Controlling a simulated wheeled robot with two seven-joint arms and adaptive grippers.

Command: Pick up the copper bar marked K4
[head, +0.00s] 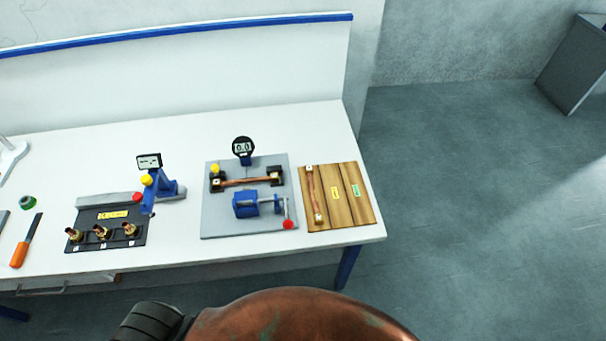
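A copper bar (313,190) with light end tags lies along the left groove of a wooden board (358,216) at the right end of the table. Another copper bar (246,182) lies across two black blocks on a grey fixture plate (218,223), left of the board. The marks on both bars are too small to read, so I cannot tell which is K4. Neither of my grippers is in view.
The white table (278,118) has its right edge just past the board. A dial gauge (243,147), a blue clamp (246,204) with a red knob, a black plate (84,239) with several brass fittings, and an orange-handled tool (20,254) stand or lie there.

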